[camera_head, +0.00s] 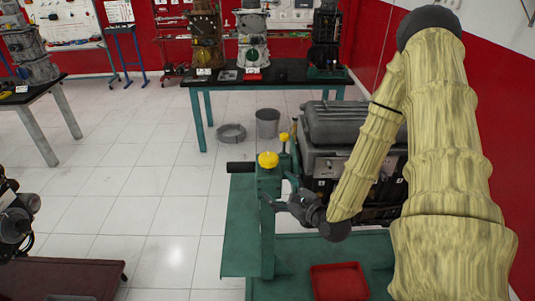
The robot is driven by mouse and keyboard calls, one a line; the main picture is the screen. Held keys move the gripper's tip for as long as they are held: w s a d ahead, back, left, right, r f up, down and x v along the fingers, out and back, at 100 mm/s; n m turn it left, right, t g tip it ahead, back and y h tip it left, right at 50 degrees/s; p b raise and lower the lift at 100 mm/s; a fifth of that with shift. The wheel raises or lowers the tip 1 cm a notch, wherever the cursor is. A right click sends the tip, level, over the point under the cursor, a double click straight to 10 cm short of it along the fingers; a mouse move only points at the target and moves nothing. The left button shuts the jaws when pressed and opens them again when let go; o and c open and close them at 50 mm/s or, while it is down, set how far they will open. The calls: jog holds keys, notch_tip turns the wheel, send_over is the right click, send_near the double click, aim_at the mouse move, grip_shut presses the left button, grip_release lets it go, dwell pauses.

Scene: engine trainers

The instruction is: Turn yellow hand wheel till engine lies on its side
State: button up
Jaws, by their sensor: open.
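The yellow hand wheel (268,160) sits on top of the green upright of the engine stand (268,235). A smaller yellow knob (284,137) shows just behind it. The engine (335,122), with a grey ribbed top and a dark body, is mounted to the right of the upright. Its ribbed top faces up, so it looks upright. My arm hides much of its right side. My gripper (275,194) is open, beside the green upright, below and slightly right of the hand wheel. It appears apart from the wheel. Whether its fingers touch the upright cannot be told.
A red tray (340,282) lies on the stand's green base, below my gripper. A grey bucket (267,123) and a grey ring (231,133) stand on the tiled floor behind. A table (225,83) with several engines is at the back. Open floor lies left of the stand.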

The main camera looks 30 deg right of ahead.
aim_at(263, 153)
notch_tip(263, 153, up, 5)
jog(key=d+m+t, duration=0.2)
jog(key=d+m, duration=0.1)
jog(key=m, duration=0.1)
jog(key=shift+h, duration=0.3)
jog(key=w+p, duration=0.1)
jog(key=w, duration=0.2)
jog(key=w+p, duration=0.2)
jog(key=w, duration=0.1)
jog(key=w+a+p, duration=0.1)
jog(key=w, duration=0.2)
jog(key=shift+w+r+p, duration=0.1)
jog(key=shift+r+p, duration=0.05)
jog(key=shift+p, duration=0.15)
jog(key=shift+w, duration=0.8)
jog(key=c, duration=1)
